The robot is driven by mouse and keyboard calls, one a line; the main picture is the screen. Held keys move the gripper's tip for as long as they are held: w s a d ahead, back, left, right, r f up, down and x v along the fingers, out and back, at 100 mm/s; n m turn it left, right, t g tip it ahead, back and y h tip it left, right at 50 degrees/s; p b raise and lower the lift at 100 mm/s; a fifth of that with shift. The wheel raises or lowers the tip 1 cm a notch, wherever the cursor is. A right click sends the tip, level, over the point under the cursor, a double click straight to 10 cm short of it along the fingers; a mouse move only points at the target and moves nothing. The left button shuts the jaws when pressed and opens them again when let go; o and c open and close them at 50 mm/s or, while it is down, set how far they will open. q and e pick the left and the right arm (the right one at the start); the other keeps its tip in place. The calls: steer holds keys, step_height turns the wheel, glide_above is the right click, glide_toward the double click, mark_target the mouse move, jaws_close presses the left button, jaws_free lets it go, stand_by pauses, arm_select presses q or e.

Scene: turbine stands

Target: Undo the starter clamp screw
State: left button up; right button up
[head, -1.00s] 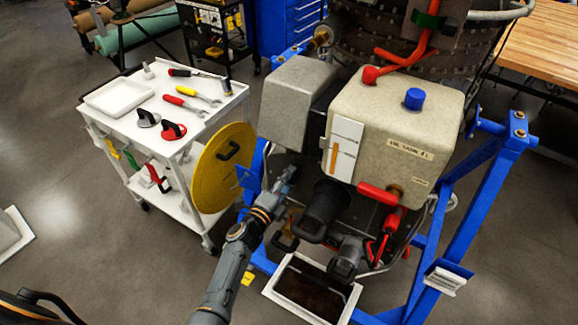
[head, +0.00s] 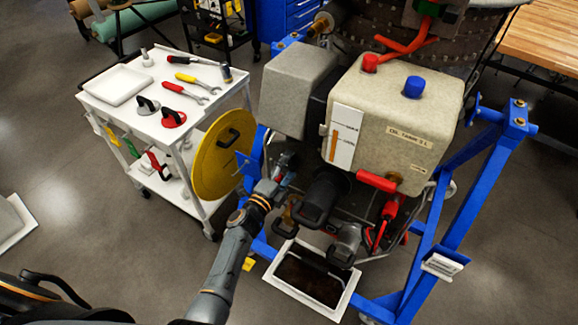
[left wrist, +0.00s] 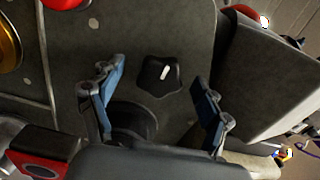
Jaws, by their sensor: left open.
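A black star-shaped knob (left wrist: 160,76) with a white mark on its face, which looks like the clamp screw, sits on a grey surface in the left wrist view. My left gripper (left wrist: 156,80) is open, with one blue-padded finger on each side of the knob's line. The fingers appear apart from the knob, and nothing is held. In the head view my left gripper (head: 284,168) reaches in at the left of the engine, beside a black cylindrical unit (head: 326,192) with a handle. The knob cannot be made out there. My right gripper is not in view.
A blue stand (head: 455,200) frames the engine. A beige oil tank (head: 400,115) hangs above the work area. A white-rimmed tray (head: 330,305) lies below. A white cart (head: 185,75) with tools and a yellow disc (head: 215,175) stand close on the left.

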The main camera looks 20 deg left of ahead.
mark_target(289, 166)
arm_select(q)
steer(key=shift+p+v, duration=0.6)
steer(key=shift+v, duration=0.55)
steer(key=shift+p+v, duration=0.45)
steer(key=shift+v, duration=0.9)
